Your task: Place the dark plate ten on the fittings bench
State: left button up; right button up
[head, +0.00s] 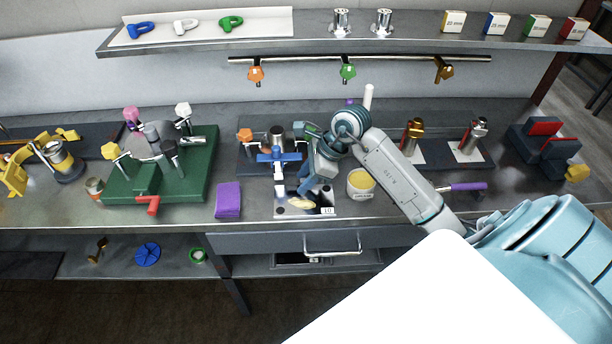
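A flat plate (290,211) with a small white label reading 10 lies at the front of the metal bench (400,214), in the middle of the head view. Its surface looks partly grey and partly dark, and a small yellowish piece (302,204) shows on it. My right gripper (304,188) reaches down from the right, just over the plate's back part. Its fingers are small and partly hidden by the wrist, so I cannot tell whether they are open or touch the plate. My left gripper is not in view.
A blue-handled fitting (279,158) stands close left of my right gripper, and a yellow-filled tub (361,182) close right. A drawer handle (332,246) sticks out below the bench edge.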

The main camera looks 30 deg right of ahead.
jog(key=shift+d+r, duration=0.25)
jog(key=b+v, duration=0.3)
jog(key=v, duration=0.8)
jog(key=shift+s+r+b, duration=0.2)
jog(key=shift+r+b, duration=0.05)
jog(key=shift+b, duration=0.05)
